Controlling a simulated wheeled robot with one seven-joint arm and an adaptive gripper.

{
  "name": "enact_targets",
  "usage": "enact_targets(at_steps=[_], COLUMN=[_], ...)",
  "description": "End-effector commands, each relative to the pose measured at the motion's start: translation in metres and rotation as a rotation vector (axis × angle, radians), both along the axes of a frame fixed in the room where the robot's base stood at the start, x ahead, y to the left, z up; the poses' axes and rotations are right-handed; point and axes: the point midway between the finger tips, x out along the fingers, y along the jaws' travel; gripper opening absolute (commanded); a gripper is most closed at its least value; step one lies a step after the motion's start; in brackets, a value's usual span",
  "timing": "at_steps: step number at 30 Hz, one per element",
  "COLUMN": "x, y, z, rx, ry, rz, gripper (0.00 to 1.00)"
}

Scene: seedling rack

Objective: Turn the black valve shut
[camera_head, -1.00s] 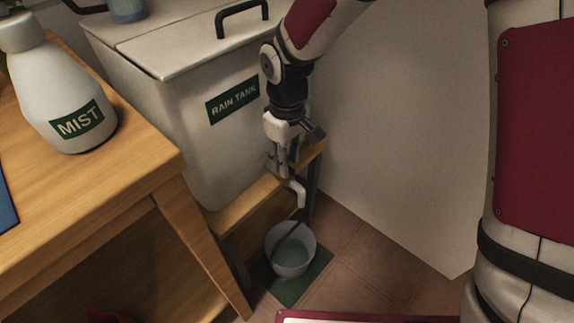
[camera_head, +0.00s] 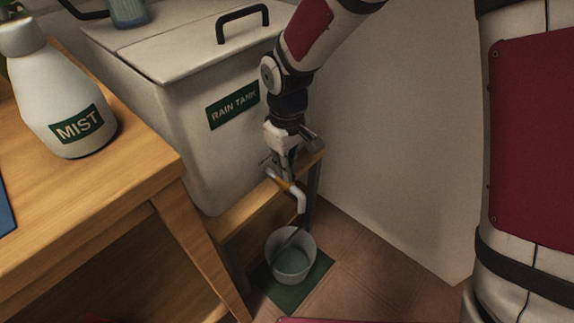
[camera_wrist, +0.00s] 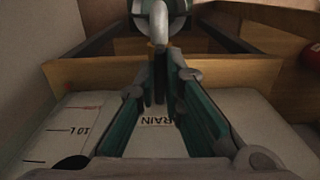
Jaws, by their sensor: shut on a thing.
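My gripper (camera_head: 284,170) points down at the tap on the front of the white rain tank (camera_head: 185,140). Its fingers are close together around the tap's upper part; the wrist view shows the gripper (camera_wrist: 160,62) from above. The black valve is mostly hidden between and behind the fingers, so I cannot make out its angle. A white, bent spout (camera_head: 300,200) comes out below the fingers, and it also shows in the wrist view (camera_wrist: 158,22). A grey bucket (camera_head: 291,272) stands on the floor below the spout.
The tank rests on a wooden stand (camera_head: 240,213). A wooden table (camera_head: 135,180) with a white MIST bottle (camera_head: 62,95) stands at the left. A green mat (camera_head: 302,294) lies under the bucket. A pale wall (camera_head: 400,130) is close at the right.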

Motion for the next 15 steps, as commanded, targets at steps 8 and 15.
enact_targets(at_steps=[8, 15], x=[-0.0012, -0.0022], y=[0.0007, 0.0021], z=[0.0008, 0.0010], rx=[-0.001, -0.001], ry=[0.001, 0.001], rz=[-0.153, -0.371], gripper=[0.00, 0.00])
